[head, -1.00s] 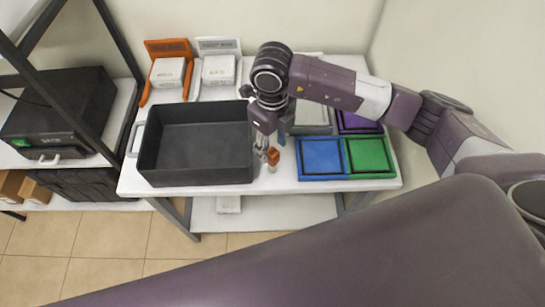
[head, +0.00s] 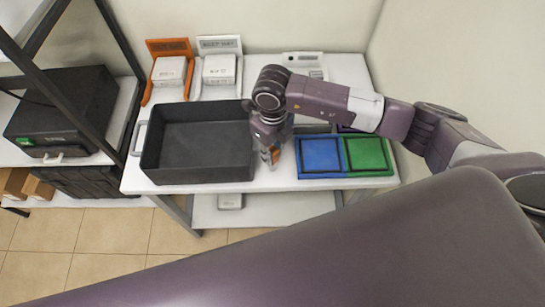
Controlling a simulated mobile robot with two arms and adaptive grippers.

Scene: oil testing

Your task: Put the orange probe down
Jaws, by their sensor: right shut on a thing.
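The orange probe (head: 275,156) shows as a small orange piece at the tips of my right gripper (head: 270,150). My right gripper points down and is shut on it. The gripper is just right of the black tray (head: 196,176) and left of the blue square tray (head: 320,158), over the narrow strip of white table between them. Most of the probe is hidden by the fingers, and I cannot tell whether it touches the table. My left gripper is out of view.
A green tray (head: 367,154) adjoins the blue one. An orange holder (head: 168,46) and a white holder (head: 219,45) stand at the back with white boxes. A black machine (head: 65,112) sits on the left shelf. The table (head: 235,186) has a clear front strip.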

